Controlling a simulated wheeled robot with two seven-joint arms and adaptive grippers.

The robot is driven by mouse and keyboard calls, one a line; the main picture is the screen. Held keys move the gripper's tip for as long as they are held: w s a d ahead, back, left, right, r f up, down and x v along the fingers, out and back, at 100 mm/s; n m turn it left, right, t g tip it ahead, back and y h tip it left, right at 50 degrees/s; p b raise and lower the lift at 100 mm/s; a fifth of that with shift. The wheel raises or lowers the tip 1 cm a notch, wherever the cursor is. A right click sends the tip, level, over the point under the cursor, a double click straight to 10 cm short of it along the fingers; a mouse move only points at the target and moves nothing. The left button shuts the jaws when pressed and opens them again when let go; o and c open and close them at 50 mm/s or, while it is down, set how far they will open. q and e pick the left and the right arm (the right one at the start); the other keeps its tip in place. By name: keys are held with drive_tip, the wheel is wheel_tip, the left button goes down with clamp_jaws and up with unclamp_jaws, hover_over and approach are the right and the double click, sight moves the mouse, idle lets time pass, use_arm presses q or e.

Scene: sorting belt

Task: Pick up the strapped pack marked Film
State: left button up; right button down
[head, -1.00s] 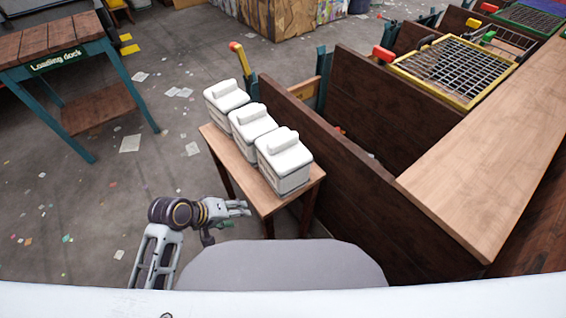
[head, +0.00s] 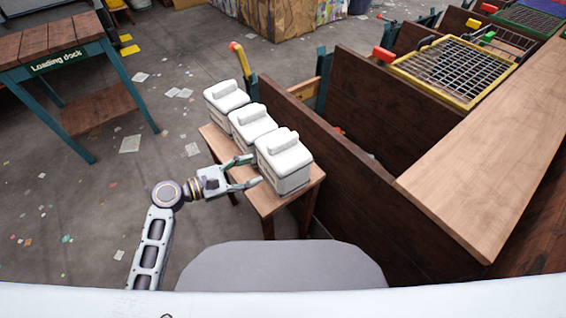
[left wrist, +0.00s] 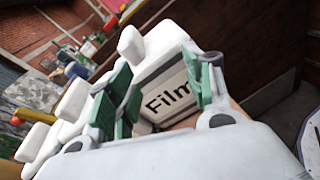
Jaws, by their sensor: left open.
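Three white packs with raised tops stand in a row on a small wooden table (head: 262,194). The nearest pack (head: 288,160) is in front of my left gripper (head: 254,171), which is open and empty, its fingertips close to the pack's left side. In the left wrist view the label "Film" shows on the pack (left wrist: 165,95) seen between the green-padded fingers of the left gripper (left wrist: 168,80). I cannot tell whether the fingers touch it. The middle pack (head: 252,124) and far pack (head: 224,98) show no readable label. My right gripper is not in view.
A dark wooden partition (head: 330,135) rises close to the right of the packs. A wooden counter (head: 480,150) and a yellow-rimmed mesh basket (head: 455,70) are further right. A Loading dock table (head: 60,60) stands at left. The floor between is open, with scattered papers.

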sight(267, 147)
use_arm(q)
drive_tip(key=w+r+n, duration=0.1)
drive_tip(key=w+a+r+n+t, duration=0.1)
drive_tip(key=n, duration=0.1)
drive_tip(key=r+n+h, duration=0.1)
drive_tip(key=shift+w+a+n+t, duration=0.25)
drive_tip(key=shift+w+n+t, duration=0.15)
drive_tip(key=shift+d, duration=0.1)
drive_tip(key=p+x, duration=0.1)
drive_tip(key=x, duration=0.6)
drive_tip(key=shift+w+d, duration=0.15)
drive_tip(key=shift+d, duration=0.1)
drive_tip(key=shift+w+d, duration=0.2)
drive_tip(key=shift+d, duration=0.15)
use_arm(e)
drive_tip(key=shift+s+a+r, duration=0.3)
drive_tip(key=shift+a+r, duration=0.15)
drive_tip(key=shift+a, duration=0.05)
use_arm(q)
drive_tip(key=shift+d, duration=0.15)
